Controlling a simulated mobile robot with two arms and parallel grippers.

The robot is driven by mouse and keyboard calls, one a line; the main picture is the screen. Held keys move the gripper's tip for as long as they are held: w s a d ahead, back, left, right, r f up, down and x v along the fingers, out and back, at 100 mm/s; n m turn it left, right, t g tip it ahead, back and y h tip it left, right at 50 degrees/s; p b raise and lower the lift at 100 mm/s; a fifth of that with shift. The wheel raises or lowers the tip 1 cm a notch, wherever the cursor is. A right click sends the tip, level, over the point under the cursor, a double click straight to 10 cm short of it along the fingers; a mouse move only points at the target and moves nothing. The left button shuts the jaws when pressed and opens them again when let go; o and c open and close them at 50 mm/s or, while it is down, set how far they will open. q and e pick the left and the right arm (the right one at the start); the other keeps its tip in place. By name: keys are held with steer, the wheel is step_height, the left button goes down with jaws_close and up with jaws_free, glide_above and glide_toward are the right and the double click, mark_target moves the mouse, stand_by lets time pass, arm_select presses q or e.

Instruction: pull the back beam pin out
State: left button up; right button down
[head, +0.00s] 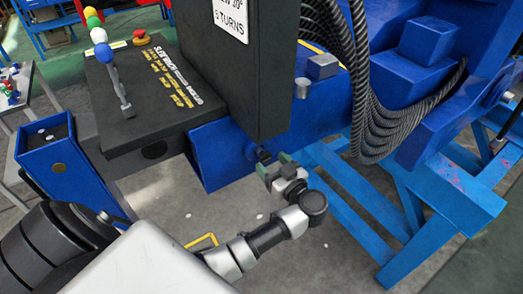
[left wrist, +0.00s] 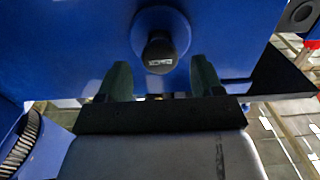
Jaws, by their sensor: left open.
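The back beam pin is a black round knob (head: 263,155) on the side of the blue beam (head: 218,150). In the left wrist view the knob (left wrist: 159,52) sticks out of a blue round collar and bears small white lettering. My left gripper (head: 277,165) is open, with its two dark green fingers pointing at the beam. In the left wrist view the gripper (left wrist: 162,80) has one finger on each side of the knob, slightly below it in the picture, with visible gaps. The pin's shaft is hidden inside the beam. My right gripper is not in view.
A dark upright panel (head: 240,85) with a white sign stands above the beam. A control box (head: 150,90) with colored-ball levers and a red button (head: 141,38) is at left. Black cables (head: 365,110) hang at right, above a blue stand (head: 345,190). Floor below is mostly open.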

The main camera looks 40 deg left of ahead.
mark_target(267, 159)
arm_select(q)
steer(key=x, duration=0.4)
steer(key=shift+a+r+p, duration=0.15)
steer(key=shift+p, duration=0.2)
steer(key=shift+w+a, duration=0.3)
steer(key=shift+a, duration=0.3)
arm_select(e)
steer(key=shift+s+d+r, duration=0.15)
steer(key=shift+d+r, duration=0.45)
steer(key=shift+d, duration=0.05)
